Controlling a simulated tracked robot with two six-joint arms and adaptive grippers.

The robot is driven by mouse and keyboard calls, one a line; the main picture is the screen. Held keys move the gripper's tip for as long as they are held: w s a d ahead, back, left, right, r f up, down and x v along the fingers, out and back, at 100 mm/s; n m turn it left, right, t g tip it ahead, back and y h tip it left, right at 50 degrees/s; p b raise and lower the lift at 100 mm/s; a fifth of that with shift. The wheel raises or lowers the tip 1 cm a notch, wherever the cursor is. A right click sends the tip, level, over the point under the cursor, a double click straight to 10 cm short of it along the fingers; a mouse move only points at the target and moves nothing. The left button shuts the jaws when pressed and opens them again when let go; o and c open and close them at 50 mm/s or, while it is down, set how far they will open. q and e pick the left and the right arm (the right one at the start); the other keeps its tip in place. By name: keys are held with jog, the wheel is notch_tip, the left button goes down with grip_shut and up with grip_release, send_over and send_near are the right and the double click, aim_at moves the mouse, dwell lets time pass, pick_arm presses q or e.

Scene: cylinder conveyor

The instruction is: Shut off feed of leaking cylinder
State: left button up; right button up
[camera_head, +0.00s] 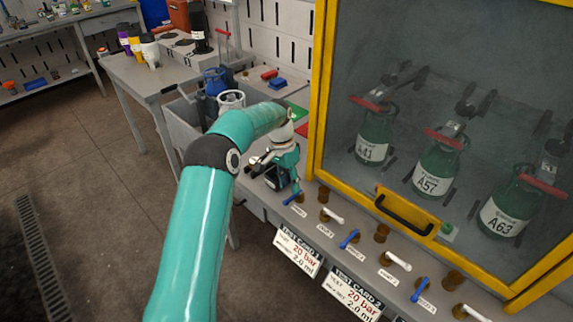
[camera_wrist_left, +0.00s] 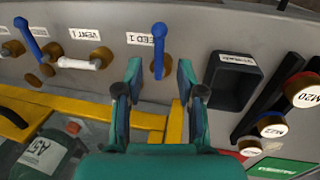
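Three green cylinders with red handles stand behind the glass of a yellow-framed cabinet in the head view: one labelled what looks like A41 (camera_head: 374,135), A57 (camera_head: 437,168) and A63 (camera_head: 507,207). On the bench ledge, blue feed levers alternate with white vent levers; the nearest blue lever, FEED 1 (camera_head: 294,197), also shows in the left wrist view (camera_wrist_left: 159,42). My left gripper (camera_head: 284,178) is over that end of the ledge. In the wrist view its fingers (camera_wrist_left: 160,74) are open, one each side of the FEED 1 lever; contact is not visible. My right gripper is out of view.
More blue levers (camera_head: 349,238) (camera_head: 420,291) and white levers (camera_head: 333,215) (camera_head: 398,261) run along the ledge. Test cards (camera_head: 298,250) (camera_head: 352,295) hang from its front. A black tray (camera_wrist_left: 232,78) lies beside FEED 1. The cabinet's yellow frame (camera_head: 318,120) rises close beside my gripper.

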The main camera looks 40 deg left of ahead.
pick_arm(q)
notch_tip(320, 180, up, 8)
jog(key=a, duration=0.1)
jog(key=shift+a, duration=0.35)
jog(key=shift+w+d, duration=0.1)
